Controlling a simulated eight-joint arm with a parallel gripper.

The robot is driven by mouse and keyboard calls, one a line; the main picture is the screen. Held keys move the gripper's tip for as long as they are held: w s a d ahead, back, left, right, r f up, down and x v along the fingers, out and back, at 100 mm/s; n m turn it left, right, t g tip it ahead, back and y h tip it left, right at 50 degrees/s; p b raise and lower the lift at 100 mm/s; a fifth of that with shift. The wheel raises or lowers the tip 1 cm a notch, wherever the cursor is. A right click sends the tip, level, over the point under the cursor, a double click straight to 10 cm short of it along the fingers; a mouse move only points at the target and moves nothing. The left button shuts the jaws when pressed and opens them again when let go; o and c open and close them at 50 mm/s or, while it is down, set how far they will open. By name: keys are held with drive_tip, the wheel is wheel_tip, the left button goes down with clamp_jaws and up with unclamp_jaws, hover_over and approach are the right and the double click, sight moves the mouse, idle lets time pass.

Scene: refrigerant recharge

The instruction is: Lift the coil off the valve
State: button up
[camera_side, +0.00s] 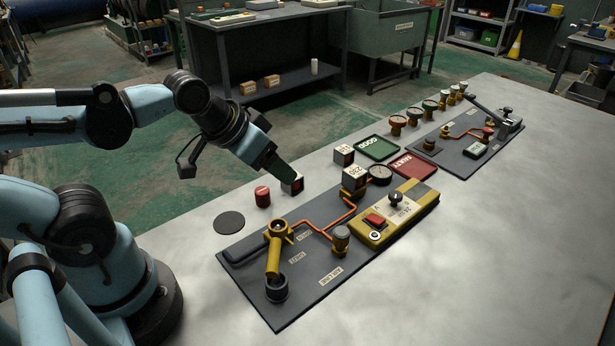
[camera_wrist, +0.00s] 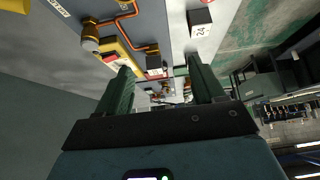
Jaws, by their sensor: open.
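A cube-shaped coil (camera_side: 354,178) with a dark top and a pale printed label sits on the valve at the end of the copper pipe on the dark plate. It also shows in the wrist view (camera_wrist: 154,63), between and beyond my fingers. The valve body under it is mostly hidden. My gripper (camera_side: 284,174) is open and empty, tilted down above the table, left of the coil and apart from it. A similar loose block (camera_side: 292,184) stands on the table by my fingertips, partly hidden by them. A block labelled 24 shows in the wrist view (camera_wrist: 200,21).
Another block (camera_side: 344,154) stands behind the coil. A red cylinder (camera_side: 262,197) and a black disc (camera_side: 229,222) lie left. Green GOOD (camera_side: 378,147) and red FAULTY (camera_side: 412,165) trays lie beyond.

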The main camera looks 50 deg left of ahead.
drive_tip(key=shift+o, duration=0.4)
drive_tip(key=r+g, duration=0.2)
drive_tip(key=g, duration=0.4)
hover_over(355, 171)
drive_tip(key=s, duration=0.2)
drive_tip(key=f, duration=0.4)
drive_tip(key=w+f, duration=0.1)
drive_tip(key=f, duration=0.3)
drive_tip(key=w+f, duration=0.1)
drive_tip(key=f, duration=0.3)
drive_tip(key=shift+c, duration=0.3)
drive_tip(key=c, duration=1)
